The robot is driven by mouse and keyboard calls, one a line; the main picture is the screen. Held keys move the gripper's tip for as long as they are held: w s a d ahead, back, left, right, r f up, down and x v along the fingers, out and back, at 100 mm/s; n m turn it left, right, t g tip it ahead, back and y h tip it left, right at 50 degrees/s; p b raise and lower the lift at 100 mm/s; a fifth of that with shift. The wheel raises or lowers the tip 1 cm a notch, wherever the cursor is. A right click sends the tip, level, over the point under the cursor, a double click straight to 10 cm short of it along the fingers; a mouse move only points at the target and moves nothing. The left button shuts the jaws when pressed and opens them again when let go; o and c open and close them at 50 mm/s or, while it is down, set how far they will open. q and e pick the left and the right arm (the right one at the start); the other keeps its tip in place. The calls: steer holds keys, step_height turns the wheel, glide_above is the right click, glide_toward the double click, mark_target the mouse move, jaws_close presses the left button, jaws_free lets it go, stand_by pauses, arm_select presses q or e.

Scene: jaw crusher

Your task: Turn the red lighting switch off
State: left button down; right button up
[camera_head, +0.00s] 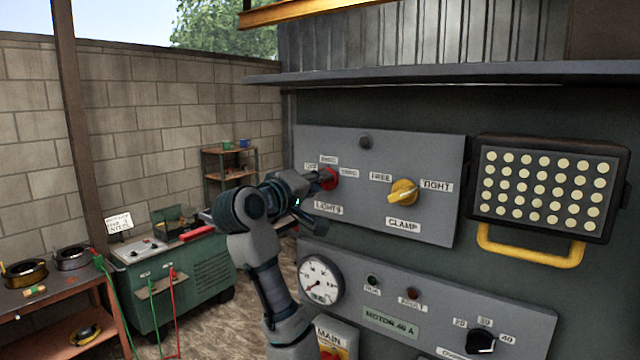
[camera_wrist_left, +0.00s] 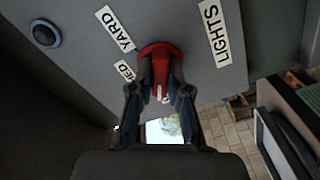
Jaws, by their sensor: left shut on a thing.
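The red lighting switch (camera_head: 330,178) is on the upper grey panel, above the LIGHTS label (camera_head: 328,208). Small labels for OFF, SHED and YARD sit around it. In the left wrist view the red switch (camera_wrist_left: 160,56) is between the fingers of my left gripper (camera_wrist_left: 160,98), which is shut on its handle. A white mark shows at the handle's lower end there, on the side away from YARD; the OFF label is hidden in that view. In the head view my left gripper (camera_head: 316,186) reaches the switch from the left. My right gripper is not in view.
A yellow clamp knob (camera_head: 403,192) is to the right on the same panel. A lamp (camera_head: 545,185) with a yellow handle hangs further right. Below are a gauge (camera_head: 320,280) and a lower panel (camera_head: 440,310). A green cabinet (camera_head: 175,285) and bench stand left.

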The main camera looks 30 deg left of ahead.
arm_select(q)
steer(key=shift+w+f, duration=0.1)
steer(key=shift+f, duration=0.1)
steer(key=c, duration=1.1)
jaws_free()
steer(key=shift+c, duration=0.2)
steer(key=shift+a, duration=0.1)
steer(key=shift+r, duration=0.1)
steer(key=s, duration=0.8)
steer(key=s+a, duration=0.1)
steer(key=s, duration=0.2)
steer(key=shift+s, duration=0.4)
